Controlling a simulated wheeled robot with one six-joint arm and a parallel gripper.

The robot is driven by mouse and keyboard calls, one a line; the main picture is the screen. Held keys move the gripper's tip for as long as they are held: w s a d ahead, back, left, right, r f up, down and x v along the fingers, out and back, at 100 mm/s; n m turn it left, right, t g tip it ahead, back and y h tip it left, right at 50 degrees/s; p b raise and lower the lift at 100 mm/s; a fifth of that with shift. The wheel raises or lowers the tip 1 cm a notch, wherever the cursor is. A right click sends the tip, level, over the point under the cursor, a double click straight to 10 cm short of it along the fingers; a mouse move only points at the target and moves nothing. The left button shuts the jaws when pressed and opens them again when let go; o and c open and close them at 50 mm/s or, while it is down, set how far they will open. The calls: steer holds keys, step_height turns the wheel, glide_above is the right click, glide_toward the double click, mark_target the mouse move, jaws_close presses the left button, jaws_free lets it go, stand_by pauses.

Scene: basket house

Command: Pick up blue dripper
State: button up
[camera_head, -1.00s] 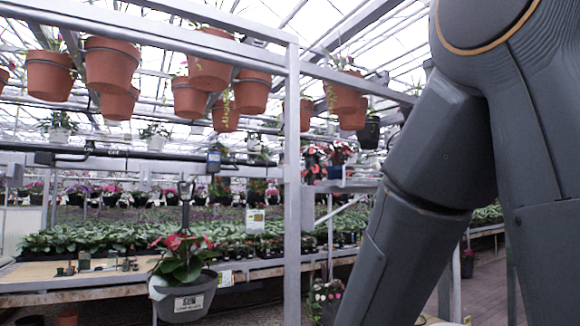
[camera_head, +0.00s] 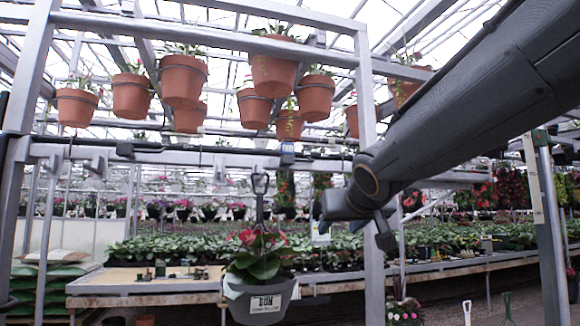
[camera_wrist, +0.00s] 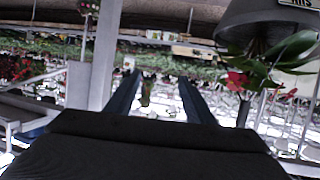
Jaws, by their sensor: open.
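A small blue box-like piece (camera_head: 287,153), which looks like the blue dripper, is on the horizontal pipe below the hanging pots in the head view. I cannot make it out in the wrist view. My gripper (camera_head: 352,222) is at the end of my arm, to the right of and lower than the blue piece in the picture, and apart from it. In the wrist view my gripper (camera_wrist: 160,77) has its two dark fingers spread, with nothing held between them.
A grey pot (camera_head: 245,297) with a red-flowered plant hangs left of my gripper; it also shows upside down in the wrist view (camera_wrist: 262,22). A metal post (camera_head: 372,270) stands close by my gripper. Terracotta pots (camera_head: 184,80) hang above. Plant benches (camera_head: 150,287) lie behind.

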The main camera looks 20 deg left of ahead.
mark_target(288, 146)
steer(key=s+a+r+y, duration=0.1)
steer(key=a+r, duration=0.2)
steer(key=r, duration=0.3)
steer(key=s+a+r+n+t+y, duration=0.1)
steer(key=a+r+y, duration=0.1)
steer(key=r, duration=0.4)
steer(key=s+a+r+t+y+b, duration=0.1)
steer(key=s+a+r, duration=0.1)
steer(key=a+r, duration=0.2)
step_height(288, 146, up, 3)
steer(key=shift+a+f+n+y, duration=0.1)
steer(key=shift+a+n+y, duration=0.05)
steer(key=shift+n+y, duration=0.2)
steer(key=shift+p+x, duration=0.55)
steer(key=shift+x, duration=2.4)
steer(key=c, duration=0.9)
